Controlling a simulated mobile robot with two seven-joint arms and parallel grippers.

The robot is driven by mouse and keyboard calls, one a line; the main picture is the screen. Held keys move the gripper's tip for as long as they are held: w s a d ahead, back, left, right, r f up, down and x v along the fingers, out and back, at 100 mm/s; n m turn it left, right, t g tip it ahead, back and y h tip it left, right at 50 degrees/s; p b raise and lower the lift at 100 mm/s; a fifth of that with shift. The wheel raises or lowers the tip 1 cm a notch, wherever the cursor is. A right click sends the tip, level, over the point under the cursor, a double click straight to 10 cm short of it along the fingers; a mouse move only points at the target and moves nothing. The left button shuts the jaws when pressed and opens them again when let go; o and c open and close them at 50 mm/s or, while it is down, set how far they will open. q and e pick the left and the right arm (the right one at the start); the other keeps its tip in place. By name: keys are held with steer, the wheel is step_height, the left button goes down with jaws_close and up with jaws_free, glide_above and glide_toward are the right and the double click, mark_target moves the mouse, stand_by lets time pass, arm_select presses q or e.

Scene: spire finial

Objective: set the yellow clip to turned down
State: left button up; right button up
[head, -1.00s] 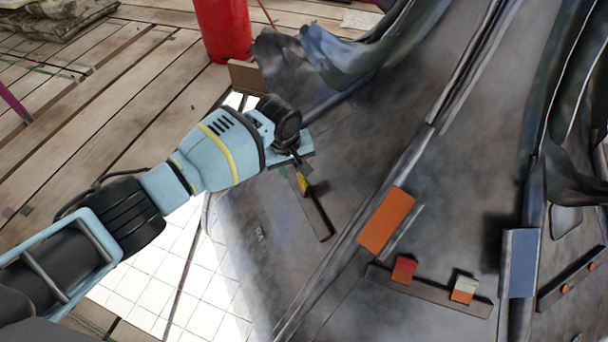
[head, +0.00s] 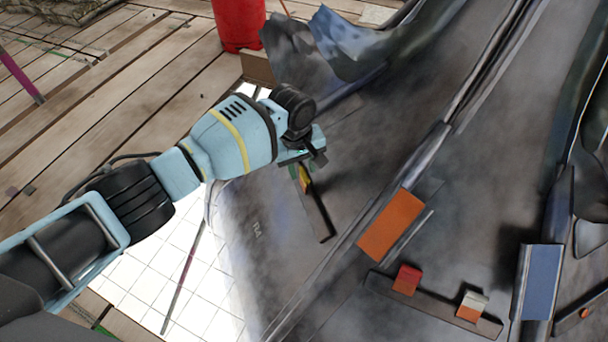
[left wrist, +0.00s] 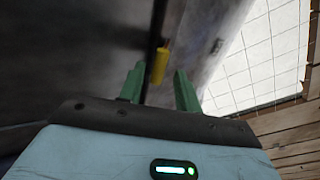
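The yellow clip (head: 305,183) sits at the upper end of a dark narrow bar (head: 321,216) on the grey sloping surface. It also shows in the left wrist view (left wrist: 160,65), a small yellow block on the dark bar's edge. My left gripper (left wrist: 159,84) has its two green fingers apart, with nothing held between them. The clip appears in the gap between the fingers, a little beyond the tips. In the head view my left gripper (head: 299,174) is right at the clip and partly covers it. My right gripper is not in view.
An orange block (head: 391,225) lies to the right on the grey surface. Below it, a bar (head: 435,309) carries a red clip (head: 407,280) and a white-and-orange clip (head: 472,306). A blue panel (head: 539,282) stands further right. A red cylinder (head: 239,22) stands behind.

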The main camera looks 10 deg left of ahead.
mark_target(303, 172)
arm_select(q)
steer(key=shift+w+d+f+b, duration=0.15)
steer(key=shift+f+b, duration=0.5)
steer(key=shift+f, duration=0.85)
jaws_close()
